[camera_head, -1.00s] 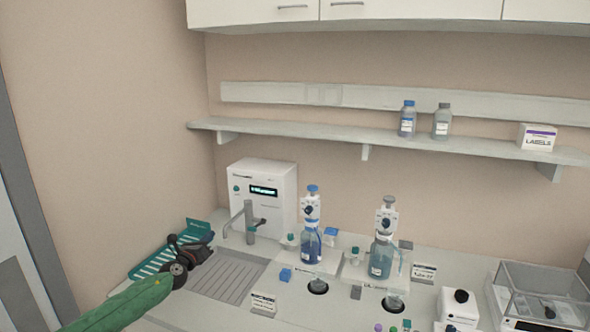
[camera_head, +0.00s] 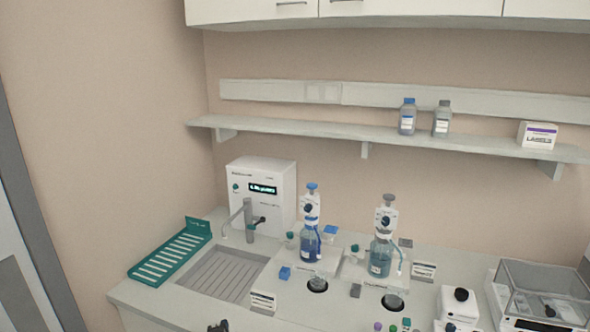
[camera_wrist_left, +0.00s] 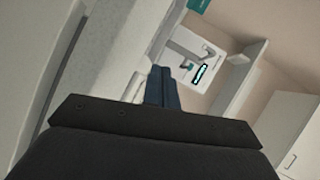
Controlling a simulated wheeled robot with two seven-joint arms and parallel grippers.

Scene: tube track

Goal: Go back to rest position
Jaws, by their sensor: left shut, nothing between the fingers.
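My left gripper (camera_head: 218,327) shows only as a small dark tip at the bottom edge of the head view, in front of the counter. In the left wrist view its two dark blue fingers (camera_wrist_left: 161,88) are together and empty, pointing toward the white dispenser unit with the tap (camera_wrist_left: 197,62). The fingers touch nothing that I can see. My right gripper is not in view.
A teal rack (camera_head: 170,258) lies on the counter's left end, beside a grey drain grid (camera_head: 222,274). The white unit (camera_head: 262,190) stands behind. Two bottles with dispensers (camera_head: 311,245) (camera_head: 381,258) stand mid-counter. A clear-covered box (camera_head: 541,290) is at the right.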

